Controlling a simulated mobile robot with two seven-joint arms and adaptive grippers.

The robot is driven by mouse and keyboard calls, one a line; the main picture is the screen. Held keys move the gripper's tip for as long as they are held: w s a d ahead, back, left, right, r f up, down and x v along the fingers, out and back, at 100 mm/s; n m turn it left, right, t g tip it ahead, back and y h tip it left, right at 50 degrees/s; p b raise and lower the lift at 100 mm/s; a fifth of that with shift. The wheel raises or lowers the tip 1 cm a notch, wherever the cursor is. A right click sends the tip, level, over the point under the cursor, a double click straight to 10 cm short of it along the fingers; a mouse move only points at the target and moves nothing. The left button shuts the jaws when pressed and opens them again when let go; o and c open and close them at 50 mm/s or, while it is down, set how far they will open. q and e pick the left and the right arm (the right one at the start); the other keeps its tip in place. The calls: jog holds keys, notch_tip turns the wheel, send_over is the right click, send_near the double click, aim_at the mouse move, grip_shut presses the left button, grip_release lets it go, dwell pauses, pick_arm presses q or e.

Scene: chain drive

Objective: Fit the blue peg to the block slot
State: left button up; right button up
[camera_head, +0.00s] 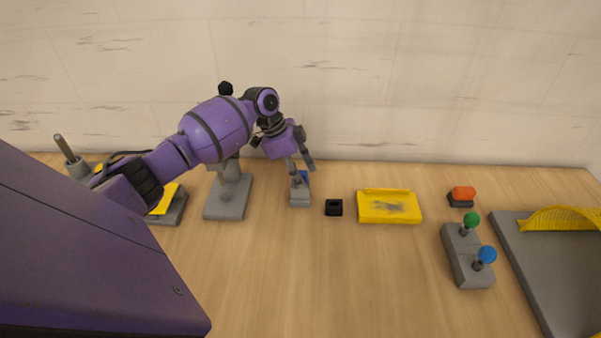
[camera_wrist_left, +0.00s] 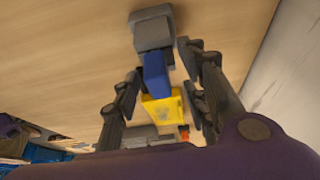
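The blue peg (camera_head: 305,178) stands at a grey block (camera_head: 300,197) near the table's middle, partly hidden by my left gripper (camera_head: 303,170). In the left wrist view the peg (camera_wrist_left: 154,74) lies between the spread fingers, with a visible gap on the right side. The left gripper (camera_wrist_left: 160,72) is open there, and the grey block (camera_wrist_left: 152,33) is beyond the peg. A small black block (camera_head: 334,207) with a dark opening on top sits just right of the grey block, and its opening looks empty. My right gripper is not in view.
A yellow tray (camera_head: 389,207) lies right of the black block. A grey joystick base (camera_head: 467,257), an orange button (camera_head: 463,196) and a large grey panel (camera_head: 560,265) stand farther right. A grey stand (camera_head: 228,200) is to the left. The front middle of the table is clear.

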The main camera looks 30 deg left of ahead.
pick_arm(q)
jog(key=v, duration=1.2)
dwell(0.4)
